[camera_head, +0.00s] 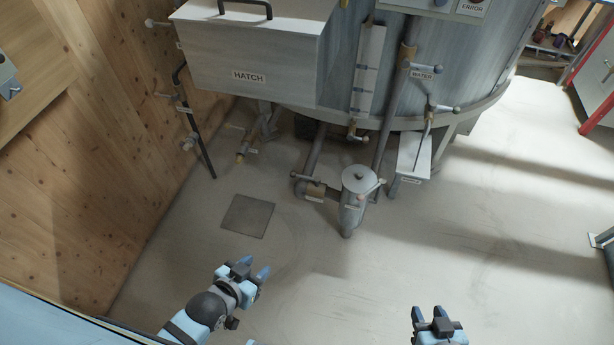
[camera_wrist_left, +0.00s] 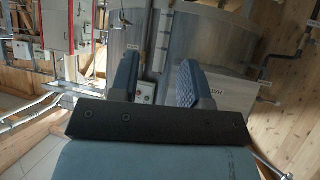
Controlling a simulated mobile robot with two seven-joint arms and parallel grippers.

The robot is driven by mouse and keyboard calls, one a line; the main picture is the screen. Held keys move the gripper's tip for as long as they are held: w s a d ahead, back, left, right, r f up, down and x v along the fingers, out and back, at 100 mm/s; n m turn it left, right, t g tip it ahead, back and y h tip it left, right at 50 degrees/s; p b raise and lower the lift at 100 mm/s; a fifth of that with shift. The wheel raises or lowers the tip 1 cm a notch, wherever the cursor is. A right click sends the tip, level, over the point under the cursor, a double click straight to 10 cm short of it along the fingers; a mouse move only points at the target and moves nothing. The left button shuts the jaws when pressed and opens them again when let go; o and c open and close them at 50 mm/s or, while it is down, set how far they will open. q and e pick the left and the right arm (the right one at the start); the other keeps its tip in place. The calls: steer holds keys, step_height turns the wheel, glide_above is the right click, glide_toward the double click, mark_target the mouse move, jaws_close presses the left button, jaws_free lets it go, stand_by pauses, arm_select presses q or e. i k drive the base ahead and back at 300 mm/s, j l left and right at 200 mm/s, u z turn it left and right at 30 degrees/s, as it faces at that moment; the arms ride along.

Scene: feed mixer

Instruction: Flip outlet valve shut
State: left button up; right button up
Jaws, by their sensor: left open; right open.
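The mixer tank (camera_head: 345,80) has several small valves with lever handles on its lower pipes. One lever valve (camera_head: 431,107) stands above a slanted outlet-like chute (camera_head: 412,155) at the tank's right. Another small valve (camera_head: 244,150) sits low at the left. My left gripper (camera_head: 252,269) is open and empty, over the floor in front of the tank. Its open fingers also show in the left wrist view (camera_wrist_left: 158,85). My right gripper (camera_head: 428,313) is open and empty at the bottom edge.
A white box marked HATCH (camera_head: 250,60) juts from the tank. A pipe labelled WATER (camera_head: 392,110) runs down its front. A grey pump-like cylinder (camera_head: 356,200) stands on the floor. A dark floor plate (camera_head: 248,216) lies left.

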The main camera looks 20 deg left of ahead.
mark_target(317, 179)
steer(key=i+j, duration=0.15)
steer(key=i, duration=0.3)
steer(key=i+j, duration=0.15)
steer(key=i, duration=0.3)
steer(key=i+j, duration=0.15)
steer(key=i, duration=0.3)
steer(key=j+u, duration=0.05)
